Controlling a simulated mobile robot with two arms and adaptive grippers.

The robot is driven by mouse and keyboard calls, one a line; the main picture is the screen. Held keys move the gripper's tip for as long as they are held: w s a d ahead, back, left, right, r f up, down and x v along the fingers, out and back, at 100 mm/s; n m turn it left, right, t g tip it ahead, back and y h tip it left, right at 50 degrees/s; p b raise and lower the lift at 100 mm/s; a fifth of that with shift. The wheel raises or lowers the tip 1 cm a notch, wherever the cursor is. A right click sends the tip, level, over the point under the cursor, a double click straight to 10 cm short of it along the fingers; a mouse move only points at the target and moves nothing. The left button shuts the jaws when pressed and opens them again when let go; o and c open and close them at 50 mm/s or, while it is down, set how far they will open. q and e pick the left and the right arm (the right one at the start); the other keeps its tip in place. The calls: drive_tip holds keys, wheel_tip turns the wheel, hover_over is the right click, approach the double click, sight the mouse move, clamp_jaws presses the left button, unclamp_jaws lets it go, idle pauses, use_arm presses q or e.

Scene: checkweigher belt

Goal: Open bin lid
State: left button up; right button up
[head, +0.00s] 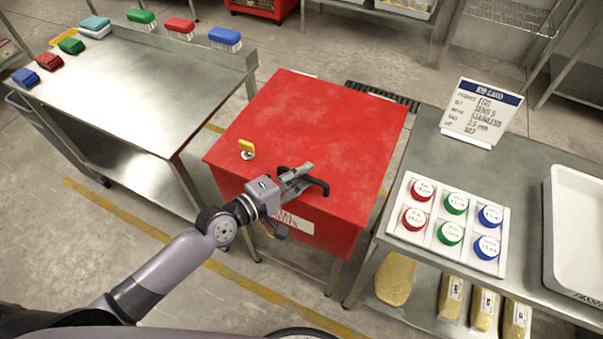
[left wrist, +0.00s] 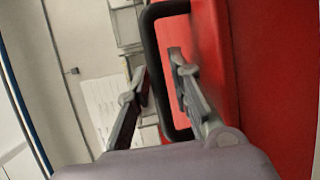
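The red bin (head: 318,130) stands in the middle of the head view with its lid closed and flat. A black handle (head: 319,184) sits at the lid's near edge. My left gripper (head: 299,177) is at this handle. In the left wrist view the fingers (left wrist: 158,66) are spread, and the bar of the handle (left wrist: 155,60) runs between them with space on both sides. Part of the handle is hidden behind the gripper in the head view. My right gripper is not in view.
A yellow-tabbed latch (head: 247,148) sits on the lid's left side. A steel table (head: 140,85) with coloured brushes stands left. A right-hand table (head: 424,150) carries a job card (head: 480,112), a tray of coloured discs (head: 409,235) and a white tub (head: 553,240).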

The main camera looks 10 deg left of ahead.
use_arm(q)
drive_tip(key=shift+c, duration=0.5)
clamp_jaws()
